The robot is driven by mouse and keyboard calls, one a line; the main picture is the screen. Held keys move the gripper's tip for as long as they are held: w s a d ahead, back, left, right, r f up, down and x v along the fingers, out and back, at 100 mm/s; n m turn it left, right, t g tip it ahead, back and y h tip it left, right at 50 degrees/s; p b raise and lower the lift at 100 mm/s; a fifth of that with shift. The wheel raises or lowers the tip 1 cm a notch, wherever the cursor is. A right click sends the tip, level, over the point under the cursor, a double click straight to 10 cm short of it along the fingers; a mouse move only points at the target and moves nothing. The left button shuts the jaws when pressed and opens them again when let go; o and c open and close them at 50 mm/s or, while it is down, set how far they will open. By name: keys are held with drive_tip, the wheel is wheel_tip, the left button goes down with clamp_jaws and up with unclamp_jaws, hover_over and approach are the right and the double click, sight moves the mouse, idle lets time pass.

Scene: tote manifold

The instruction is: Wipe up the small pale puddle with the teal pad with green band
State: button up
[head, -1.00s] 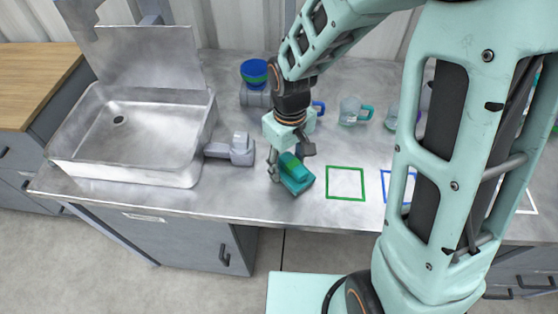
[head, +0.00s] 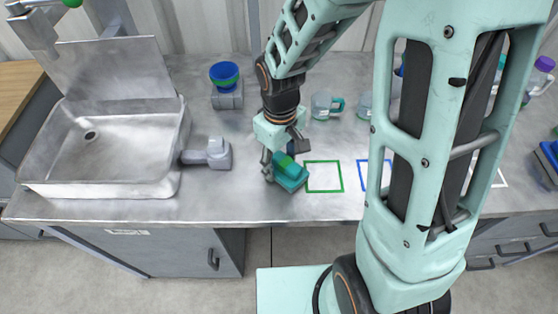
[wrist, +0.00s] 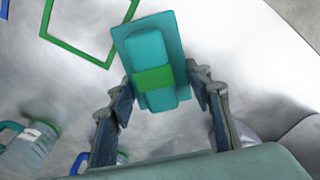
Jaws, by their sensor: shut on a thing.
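My gripper (head: 281,164) is shut on the teal pad with a green band (head: 291,180). The pad is at the counter's front part, just left of the green square outline, tilted in the picture. In the wrist view the pad (wrist: 149,45) lies between the two fingers (wrist: 160,86), its green band across the middle of its raised grip. I cannot tell if its underside touches the counter. I cannot make out the small pale puddle in either view; the pad or my arm may hide it, or it may blend with the shiny metal.
A green square outline (head: 323,162) and a blue one (head: 367,175) mark the counter. A grey tool (head: 217,153) lies left of the gripper, beside the sink (head: 100,188). My arm hides the right part.

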drive_tip(key=shift+w+r+p, duration=0.1)
drive_tip(key=shift+r+p, duration=1.85)
drive_tip(key=shift+r, duration=0.8)
drive_tip(key=shift+a, duration=0.1)
wheel_tip(320, 180, up, 3)
drive_tip(key=shift+r+p, duration=0.1)
drive_tip(key=shift+p, duration=1.15)
